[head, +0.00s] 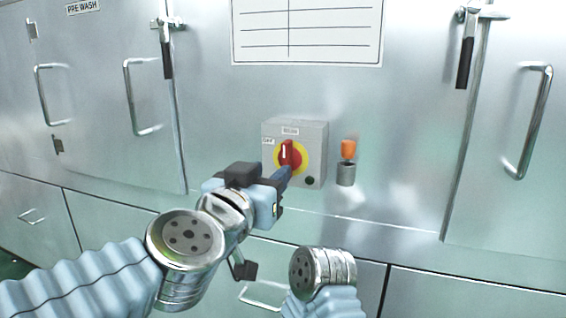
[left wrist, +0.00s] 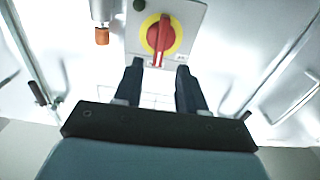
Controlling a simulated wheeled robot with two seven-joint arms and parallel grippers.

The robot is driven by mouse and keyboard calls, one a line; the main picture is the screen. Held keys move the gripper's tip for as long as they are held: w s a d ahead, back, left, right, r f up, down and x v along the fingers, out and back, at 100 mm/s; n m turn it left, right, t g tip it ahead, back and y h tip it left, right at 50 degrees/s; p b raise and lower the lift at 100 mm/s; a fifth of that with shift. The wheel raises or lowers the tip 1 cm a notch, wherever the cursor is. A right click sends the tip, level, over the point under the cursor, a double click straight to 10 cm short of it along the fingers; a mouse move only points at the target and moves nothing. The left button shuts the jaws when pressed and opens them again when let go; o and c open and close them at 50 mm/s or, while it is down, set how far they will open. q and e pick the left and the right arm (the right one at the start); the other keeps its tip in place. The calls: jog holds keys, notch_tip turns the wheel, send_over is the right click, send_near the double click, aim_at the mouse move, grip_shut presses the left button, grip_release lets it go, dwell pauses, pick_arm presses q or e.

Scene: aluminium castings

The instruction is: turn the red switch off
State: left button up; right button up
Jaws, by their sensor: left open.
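The red switch (head: 289,155) is a rotary handle on a yellow disc, on a grey box fixed to the metal wall. In the head view its handle stands close to upright. It also shows in the left wrist view (left wrist: 159,36), beyond my fingertips. My right gripper is not visible.
An orange-topped item (head: 348,150) in a grey cup (head: 346,174) is mounted just right of the box. Metal doors with bar handles (head: 140,97) and black-gripped latches stand on both sides. A white chart (head: 307,30) hangs above. The wall between box and right door is mostly clear.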

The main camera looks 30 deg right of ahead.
aim_at(284, 159)
pick_arm(q)
jog(key=x, duration=0.7)
jog(key=shift+w+d+p, duration=0.25)
jog(key=shift+p, duration=0.05)
grip_shut()
